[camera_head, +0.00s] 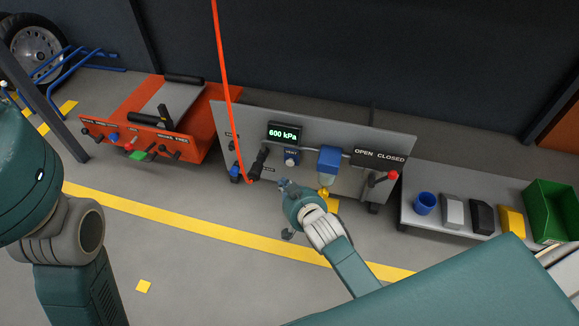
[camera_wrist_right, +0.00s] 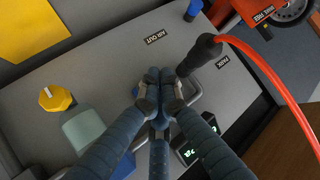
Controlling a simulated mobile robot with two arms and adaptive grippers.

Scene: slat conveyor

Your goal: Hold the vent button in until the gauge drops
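The gauge (camera_head: 284,133) on the upright grey panel reads 600 kPa in the head view. The blue vent button (camera_head: 291,157) is just below it, under the VENT label. My right gripper (camera_head: 284,186) is in front of the panel, lower in the picture than the button. In the right wrist view, the right gripper's fingertips (camera_wrist_right: 160,78) are together with nothing visible between them. They are close to the panel face; contact cannot be told. The gauge's green digits (camera_wrist_right: 190,153) show partly behind the fingers. The button is not clearly visible there. My left gripper is out of view.
A red hose (camera_head: 225,80) runs to a black connector (camera_head: 258,163) left of the button. A blue box (camera_head: 329,160), a yellow knob (camera_head: 323,192) and a red-knobbed lever (camera_head: 392,176) are to the right. A low bench (camera_head: 410,207) holds a blue cup and bins.

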